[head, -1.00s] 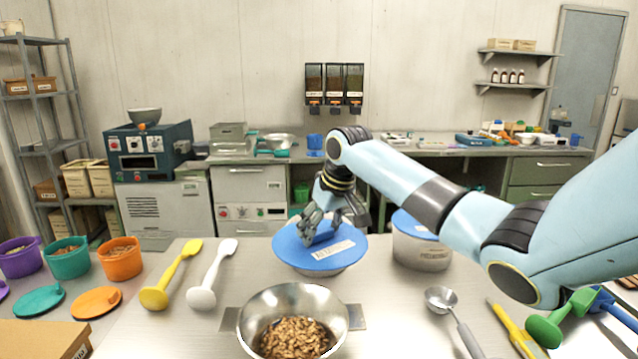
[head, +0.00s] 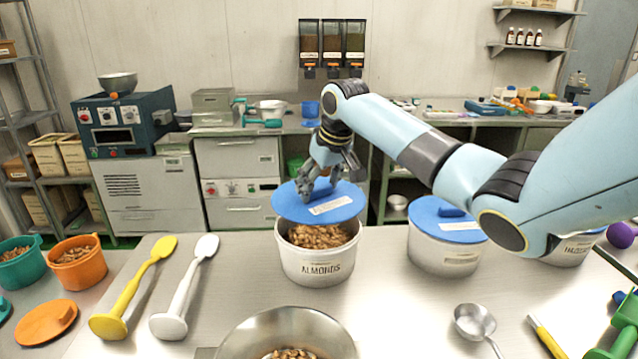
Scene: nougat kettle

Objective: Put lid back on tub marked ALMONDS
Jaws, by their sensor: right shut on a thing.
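The white tub marked ALMONDS (head: 318,268) stands upright on the steel table, with brown nuts (head: 318,236) showing in its open top. My right gripper (head: 322,186) is shut on the blue lid (head: 292,208), which carries a white label. The lid hangs above the tub's back rim, and nuts show below its front edge. A gap at the front shows it is not seated there; whether its back edge touches the rim is hidden. My left gripper is not in view.
A second white tub (head: 440,255) with a blue lid (head: 445,222) stands to the right, under my right arm. A steel bowl (head: 245,335) is in front. A yellow paddle (head: 140,285), a white paddle (head: 187,285) and a ladle (head: 475,322) lie on the table.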

